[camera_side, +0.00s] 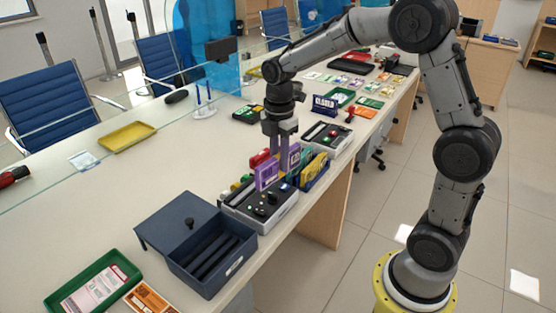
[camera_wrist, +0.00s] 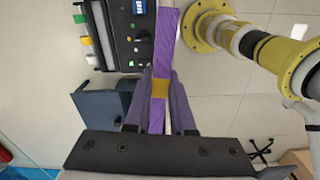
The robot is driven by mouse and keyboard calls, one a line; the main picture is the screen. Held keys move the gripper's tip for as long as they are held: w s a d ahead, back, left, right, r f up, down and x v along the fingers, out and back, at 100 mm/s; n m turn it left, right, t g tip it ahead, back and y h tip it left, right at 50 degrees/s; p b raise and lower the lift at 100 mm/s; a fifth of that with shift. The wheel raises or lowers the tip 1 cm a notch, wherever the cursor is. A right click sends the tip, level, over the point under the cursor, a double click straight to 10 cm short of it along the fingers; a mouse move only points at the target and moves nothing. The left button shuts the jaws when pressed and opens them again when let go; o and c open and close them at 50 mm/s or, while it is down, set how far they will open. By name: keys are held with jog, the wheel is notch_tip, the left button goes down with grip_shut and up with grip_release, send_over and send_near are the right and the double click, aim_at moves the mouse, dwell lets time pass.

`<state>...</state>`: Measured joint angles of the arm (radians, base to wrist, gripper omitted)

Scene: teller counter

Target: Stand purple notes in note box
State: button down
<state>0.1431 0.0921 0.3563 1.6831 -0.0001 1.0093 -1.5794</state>
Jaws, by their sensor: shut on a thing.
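My gripper (camera_side: 283,150) is shut on a bundle of purple notes (camera_side: 267,173). In the wrist view the purple notes (camera_wrist: 166,45) run lengthwise between the fingers (camera_wrist: 159,92), with a yellow band at the grip. In the side view the bundle is held on edge, above or in front of the device; the exact gap cannot be told. The blue note box (camera_side: 318,180) is just right of the bundle and holds yellow, green and other coloured notes standing up. A blue part, apparently the box, shows left of the fingers in the wrist view (camera_wrist: 102,108).
A grey device with a dark top (camera_side: 262,212) lies below the bundle, with coloured rolls behind it. An open dark blue cash box (camera_side: 208,250) stands lower left, near a green tray (camera_side: 98,283). Another dark-topped tray (camera_side: 335,138) is beyond the note box. The counter's front edge is close.

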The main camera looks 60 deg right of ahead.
jog(key=w+a+f, duration=0.1)
jog(key=a+f, duration=0.3)
jog(key=a, duration=0.6)
jog(key=w+a+f+n, duration=0.1)
jog(key=a+f, duration=0.4)
jog(key=a, duration=0.5)
jog(key=shift+w+f+n, duration=0.25)
jog(key=shift+w+n, duration=0.05)
jog(key=shift+w, duration=0.4)
jog(key=shift+f, duration=0.1)
jog(key=shift+f, duration=3.5)
jog(key=c, duration=0.7)
grip_release()
jog(key=shift+r, duration=3.55)
